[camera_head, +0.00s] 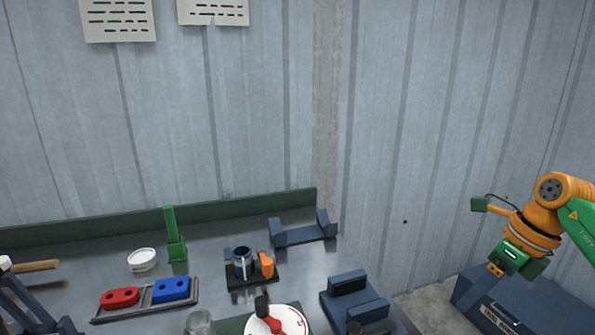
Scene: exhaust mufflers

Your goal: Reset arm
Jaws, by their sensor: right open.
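My right arm, orange and green, comes in from the right edge. Its gripper (496,270) hangs at the right, clear of the bench and in front of a dark blue box. The gripper is open, and I see nothing held in it; its fingers are small in this view. My left gripper is not in view.
The grey bench (215,270) carries a red part (120,298) and a blue part (171,290) in a tray, a green upright piece (175,240), a white round dish (142,260), and dark blue holders (305,233). The dark blue box (540,305) stands low at right.

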